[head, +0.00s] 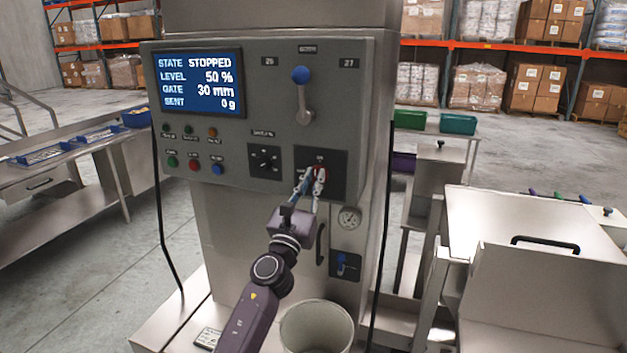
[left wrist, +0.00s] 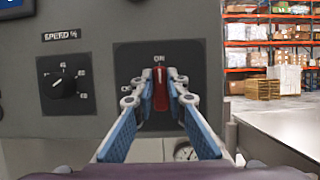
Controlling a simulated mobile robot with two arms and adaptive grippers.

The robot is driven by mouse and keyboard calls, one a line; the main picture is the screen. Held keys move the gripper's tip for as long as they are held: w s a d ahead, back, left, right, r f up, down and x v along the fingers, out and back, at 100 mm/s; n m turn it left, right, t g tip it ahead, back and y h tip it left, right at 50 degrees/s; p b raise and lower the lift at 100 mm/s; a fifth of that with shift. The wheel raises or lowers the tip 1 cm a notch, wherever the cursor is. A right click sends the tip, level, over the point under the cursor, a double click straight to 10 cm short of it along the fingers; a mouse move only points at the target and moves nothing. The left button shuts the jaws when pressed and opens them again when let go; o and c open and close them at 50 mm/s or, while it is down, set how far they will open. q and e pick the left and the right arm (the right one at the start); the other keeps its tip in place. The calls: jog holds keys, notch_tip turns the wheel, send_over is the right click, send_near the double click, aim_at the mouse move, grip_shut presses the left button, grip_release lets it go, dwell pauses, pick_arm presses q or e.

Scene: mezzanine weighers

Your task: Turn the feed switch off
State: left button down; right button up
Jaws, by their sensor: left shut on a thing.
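The feed switch has a red handle (left wrist: 160,90) on a dark square plate (left wrist: 130,58) on the machine's panel. In the left wrist view the handle stands upright, its top under the label ON. Another label at the plate's left is mostly hidden by a finger. In the head view the red handle (head: 320,176) shows partly behind my fingers. My left gripper (head: 311,181) reaches it from below; its blue-padded fingers (left wrist: 160,100) are shut on the red handle, one on each side. My right gripper is not in view.
The screen (head: 199,83) reads STATE STOPPED, LEVEL 50 %, GATE 30 mm, SENT 0 g. A black speed knob (head: 265,159) sits left of the switch. A blue-knobbed lever (head: 302,92) is above, a gauge (head: 349,218) below. A pale bucket (head: 316,328) stands under my arm.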

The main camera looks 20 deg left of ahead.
pick_arm(q)
jog(key=shift+n, duration=0.4)
jog(key=shift+n+y, duration=0.6)
jog(key=shift+n, duration=0.3)
jog(key=n+y, duration=0.2)
jog(key=n, duration=0.1)
jog(key=shift+n, duration=0.3)
jog(key=n+g+y, duration=0.1)
jog(key=n, duration=0.2)
jog(key=n+y, duration=0.1)
jog(key=n, duration=0.2)
jog(key=shift+a+g+y, duration=0.15)
jog(key=shift+g+y, duration=0.25)
jog(key=n+g+p, duration=0.1)
jog(key=n, duration=0.2)
jog(key=n+g+p, duration=0.1)
jog(key=n, duration=0.2)
jog(key=n+g+y+p, duration=0.1)
jog(key=n+p, duration=0.1)
jog(key=n, duration=0.2)
jog(key=shift+a+f+g, duration=0.1)
jog(key=shift+f+g, duration=0.2)
jog(key=shift+g, duration=0.1)
jog(key=shift+f, duration=0.1)
